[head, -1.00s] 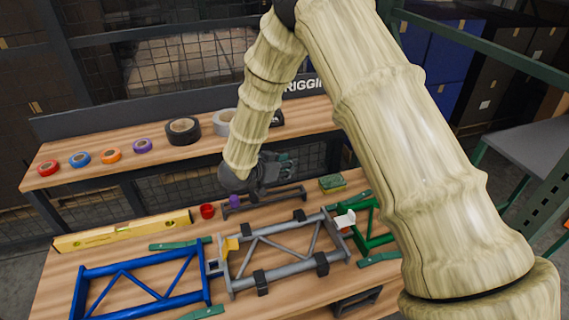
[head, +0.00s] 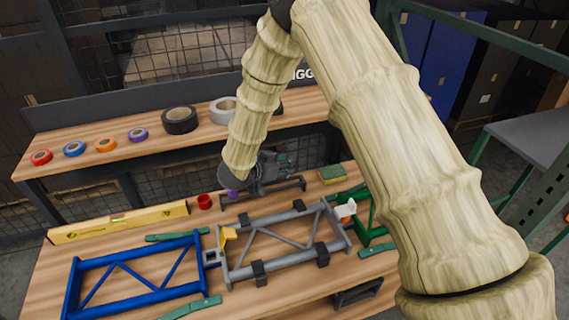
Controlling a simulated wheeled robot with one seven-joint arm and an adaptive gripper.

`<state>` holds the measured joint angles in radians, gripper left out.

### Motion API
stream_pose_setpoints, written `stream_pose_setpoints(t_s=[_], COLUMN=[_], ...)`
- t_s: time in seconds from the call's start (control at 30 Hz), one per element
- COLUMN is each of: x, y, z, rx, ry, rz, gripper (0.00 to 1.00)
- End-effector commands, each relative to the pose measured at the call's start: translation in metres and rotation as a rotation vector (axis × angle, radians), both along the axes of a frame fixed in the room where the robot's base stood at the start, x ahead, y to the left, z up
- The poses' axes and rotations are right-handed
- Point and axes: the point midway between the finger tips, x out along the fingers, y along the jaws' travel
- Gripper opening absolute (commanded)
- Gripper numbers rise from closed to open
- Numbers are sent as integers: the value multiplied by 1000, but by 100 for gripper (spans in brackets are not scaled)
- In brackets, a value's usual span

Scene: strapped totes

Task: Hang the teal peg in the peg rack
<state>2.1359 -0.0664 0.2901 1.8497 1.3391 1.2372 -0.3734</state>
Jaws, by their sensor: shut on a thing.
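My gripper (head: 282,167) is at the end of the pale arm, low over the back of the workbench. Its dark fingers are shut on a small teal thing, taken as the teal peg (head: 284,158), which is mostly hidden by the fingers. The dark peg rack (head: 268,194), a low bar with raised ends, stands on the bench just below and in front of the gripper in the picture. Whether the peg touches the rack cannot be told.
A purple piece (head: 233,193) and a red cup (head: 204,202) sit near the rack's left end. A yellow level (head: 120,222), blue frame (head: 135,277), grey clamped frame (head: 285,243), green frame (head: 362,208) and sponge (head: 332,175) lie around. Tape rolls (head: 180,120) line the back shelf.

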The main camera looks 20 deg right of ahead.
Motion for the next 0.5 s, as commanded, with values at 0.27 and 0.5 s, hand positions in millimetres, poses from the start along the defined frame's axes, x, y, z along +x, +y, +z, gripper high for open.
stream_pose_setpoints(t_s=[0.27,0.5], x=[0,0], y=[0,0], z=[-15,-24], rx=[0,0], ry=[0,1], rz=[0,0], gripper=[4,4])
